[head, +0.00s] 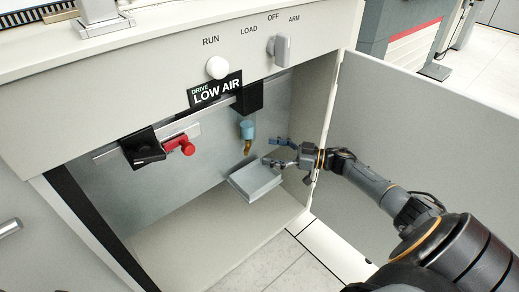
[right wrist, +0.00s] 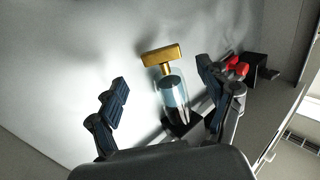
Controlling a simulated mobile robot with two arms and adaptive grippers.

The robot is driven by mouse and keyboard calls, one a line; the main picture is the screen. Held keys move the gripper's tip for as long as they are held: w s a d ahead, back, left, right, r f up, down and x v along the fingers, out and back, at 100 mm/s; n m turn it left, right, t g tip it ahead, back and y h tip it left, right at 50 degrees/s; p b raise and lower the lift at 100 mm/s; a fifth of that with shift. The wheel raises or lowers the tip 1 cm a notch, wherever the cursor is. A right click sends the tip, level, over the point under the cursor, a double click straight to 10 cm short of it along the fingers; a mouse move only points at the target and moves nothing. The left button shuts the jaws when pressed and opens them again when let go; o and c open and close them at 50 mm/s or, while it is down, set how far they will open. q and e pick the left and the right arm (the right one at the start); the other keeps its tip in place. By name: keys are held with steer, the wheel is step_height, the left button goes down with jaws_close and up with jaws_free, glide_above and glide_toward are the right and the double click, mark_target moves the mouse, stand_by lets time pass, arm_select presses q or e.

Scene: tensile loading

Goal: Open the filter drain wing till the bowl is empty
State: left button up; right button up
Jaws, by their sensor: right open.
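The filter bowl (head: 247,130), light blue and clear, hangs under a black filter head (head: 249,99) inside the open cabinet. A brass drain wing (head: 247,147) sits at its lower end. In the right wrist view the brass wing (right wrist: 162,55) appears above the bowl (right wrist: 174,97), which shows pale blue and a dark band; I cannot tell the liquid level. My right gripper (head: 272,151) is open, just right of the wing. In its wrist view the fingers (right wrist: 163,82) stand apart on either side of the bowl, not visibly touching it. My left gripper is not in view.
A grey tray (head: 246,191) lies below the wing. A red valve knob (head: 187,149) and black block (head: 141,147) are on the rail at left. The open cabinet door (head: 420,125) stands behind my right arm.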

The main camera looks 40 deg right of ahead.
steer(key=shift+s+d, duration=0.4)
steer(key=shift+s, duration=0.1)
steer(key=shift+c, duration=0.2)
